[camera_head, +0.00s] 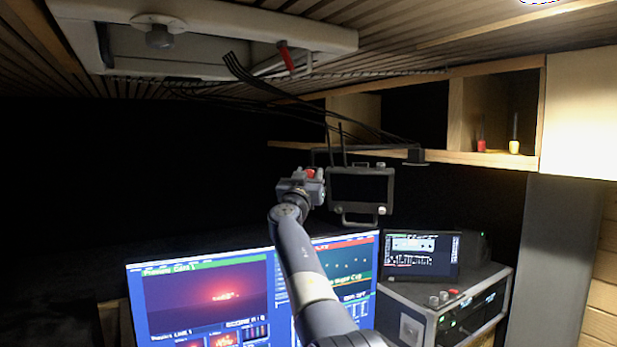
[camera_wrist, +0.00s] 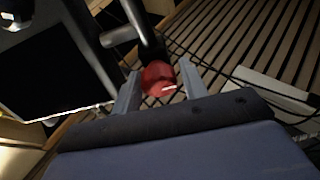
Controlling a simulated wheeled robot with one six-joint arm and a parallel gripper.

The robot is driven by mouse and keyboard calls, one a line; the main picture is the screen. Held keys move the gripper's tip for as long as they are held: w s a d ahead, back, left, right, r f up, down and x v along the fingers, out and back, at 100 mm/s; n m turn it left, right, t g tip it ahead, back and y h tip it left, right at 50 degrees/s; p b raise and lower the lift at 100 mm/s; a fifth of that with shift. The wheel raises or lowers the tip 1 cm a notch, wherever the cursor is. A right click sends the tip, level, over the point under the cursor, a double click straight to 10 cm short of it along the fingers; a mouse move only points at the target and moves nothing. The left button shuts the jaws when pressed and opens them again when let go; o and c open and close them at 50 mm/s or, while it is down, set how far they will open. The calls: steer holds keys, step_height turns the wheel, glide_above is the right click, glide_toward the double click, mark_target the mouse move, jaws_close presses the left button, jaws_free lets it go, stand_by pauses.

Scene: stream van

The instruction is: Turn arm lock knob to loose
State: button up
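The arm lock knob is red and shows in the wrist view (camera_wrist: 158,78), on a dark arm beside a black monitor (camera_wrist: 50,65). In the head view the red knob (camera_head: 310,173) sits just left of the small hanging monitor (camera_head: 360,187). My gripper (camera_wrist: 159,80) has its two fingers apart, one on each side of the knob. Slim gaps seem to show between fingers and knob; contact is not clear. In the head view my gripper (camera_head: 303,182) is up at the knob, its fingers hard to make out. The knob's loose or tight marking cannot be seen.
A grey lever with a rounded end (camera_wrist: 120,37) sticks out close to the knob. Black cables (camera_head: 300,105) hang from the ceiling to the shelf (camera_head: 470,157). Large lit screens (camera_head: 205,300) stand below, with an equipment rack (camera_head: 430,310) at right.

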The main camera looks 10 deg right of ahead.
steer(key=shift+f, duration=0.1)
steer(key=b+v, duration=1)
steer(key=b, duration=0.1)
steer(key=shift+s+a, duration=0.2)
steer(key=shift+s, duration=0.15)
steer(key=shift+w, duration=0.1)
steer(key=shift+p+x, duration=5.3)
steer(key=shift+p, duration=0.2)
steer(key=shift+d, duration=0.1)
